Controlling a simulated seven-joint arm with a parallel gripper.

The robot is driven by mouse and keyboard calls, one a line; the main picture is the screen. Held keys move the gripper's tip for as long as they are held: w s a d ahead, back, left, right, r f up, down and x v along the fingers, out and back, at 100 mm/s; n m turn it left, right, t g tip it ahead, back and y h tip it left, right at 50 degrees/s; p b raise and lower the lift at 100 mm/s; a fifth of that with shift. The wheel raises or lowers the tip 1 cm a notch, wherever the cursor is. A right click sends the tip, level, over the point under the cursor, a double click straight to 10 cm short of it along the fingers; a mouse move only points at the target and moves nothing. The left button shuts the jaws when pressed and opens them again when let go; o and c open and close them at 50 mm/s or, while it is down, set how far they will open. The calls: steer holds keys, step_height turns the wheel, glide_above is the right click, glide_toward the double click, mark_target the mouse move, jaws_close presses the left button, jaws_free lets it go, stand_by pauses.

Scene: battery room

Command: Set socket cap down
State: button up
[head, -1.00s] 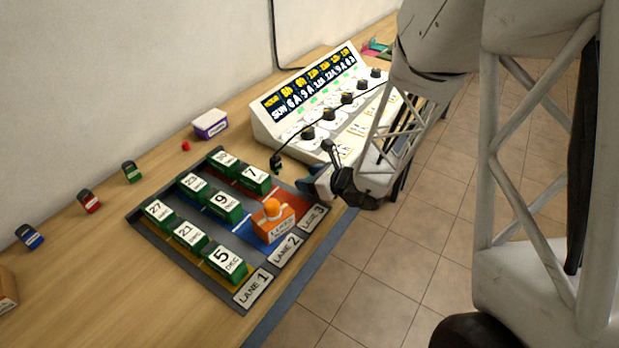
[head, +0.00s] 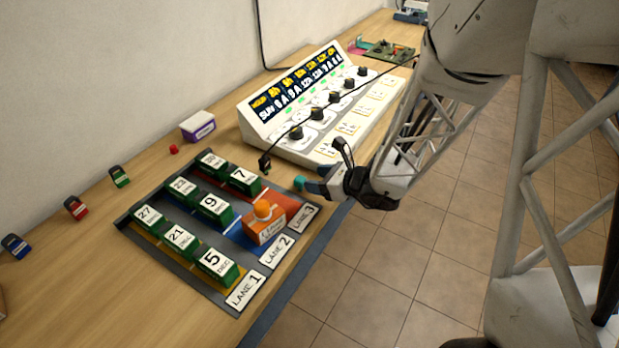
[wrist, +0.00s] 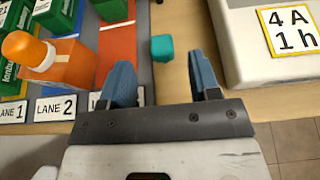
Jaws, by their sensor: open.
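A small teal cap (head: 299,183), which I take to be the socket cap, sits on the wooden bench just right of the lane tray (head: 190,286). In the wrist view the teal cap (wrist: 162,48) lies ahead of my gripper (wrist: 160,72), centred between the two blue fingers. The fingers are spread apart with clear gaps on both sides of it, and nothing is held. In the head view my gripper (head: 315,187) is low at the bench's front edge, just right of the cap.
An orange battery (head: 264,226) with an orange top stands in the tray among several green batteries. A white charger panel (head: 310,105) stands behind, with a black plug (head: 265,163) hanging near the tray. A red cap (head: 173,149) and a purple-white box (head: 197,126) lie further back.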

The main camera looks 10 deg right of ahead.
steer(key=shift+v, duration=2.7)
steer(key=shift+r, duration=0.1)
steer(key=s+a+r+n+g+h, duration=0.1)
steer(key=s+a+r+n+g, duration=0.75)
steer(key=n, duration=0.65)
steer(key=s+d+r+n+t+h, duration=0.1)
steer(key=s+d+r+n+h, duration=0.5)
steer(key=s+r+n+h, duration=0.2)
steer(key=s+r+n, duration=0.2)
steer(key=s+n, duration=0.1)
steer(key=shift+d+n+h, duration=0.25)
steer(key=shift+n+h, duration=0.15)
